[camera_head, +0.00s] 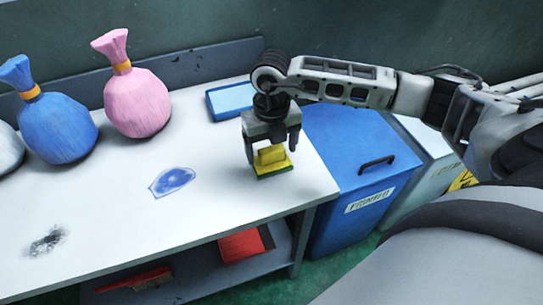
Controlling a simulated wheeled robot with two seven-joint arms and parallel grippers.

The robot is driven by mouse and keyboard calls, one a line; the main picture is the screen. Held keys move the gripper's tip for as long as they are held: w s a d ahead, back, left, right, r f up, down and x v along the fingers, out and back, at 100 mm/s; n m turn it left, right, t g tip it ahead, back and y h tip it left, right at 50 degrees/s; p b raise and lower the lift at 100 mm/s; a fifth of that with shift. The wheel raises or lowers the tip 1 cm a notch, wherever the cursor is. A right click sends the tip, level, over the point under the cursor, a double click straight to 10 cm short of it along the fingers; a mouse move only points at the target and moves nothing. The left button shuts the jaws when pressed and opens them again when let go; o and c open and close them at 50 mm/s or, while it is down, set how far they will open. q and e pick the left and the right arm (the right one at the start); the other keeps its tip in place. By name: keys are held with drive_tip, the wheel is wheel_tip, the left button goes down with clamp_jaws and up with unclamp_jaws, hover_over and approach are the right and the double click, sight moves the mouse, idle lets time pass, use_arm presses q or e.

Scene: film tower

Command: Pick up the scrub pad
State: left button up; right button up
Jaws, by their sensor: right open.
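The scrub pad (272,159) is yellow with a green underside. It lies on the white table near its right end. My right gripper (270,155) points down over the pad. Its jaws are open, with one finger to each side of the pad's raised yellow part. I cannot tell whether the fingers touch it. My left gripper does not show.
A blue bag (57,127) and a pink bag (137,101) stand at the table's back left. A blue tray (230,99) lies behind my gripper. A blue stain (173,180) and a dark smudge (47,240) mark the tabletop (120,215). A blue bin (345,165) stands right.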

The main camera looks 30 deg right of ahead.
drive_tip(key=shift+f, duration=0.25)
drive_tip(key=c, duration=1.1)
drive_tip(key=shift+r, duration=0.15)
drive_tip(key=shift+r, duration=0.25)
wheel_tip(320, 180, up, 2)
drive_tip(key=shift+w+r+b, duration=0.1)
drive_tip(key=shift+b, duration=0.5)
drive_tip(key=s+a+r+b, duration=0.1)
drive_tip(key=s+a+r, duration=0.8)
drive_tip(key=s+r, duration=0.1)
drive_tip(key=shift+s+a, duration=0.1)
drive_tip(key=shift+a, duration=0.3)
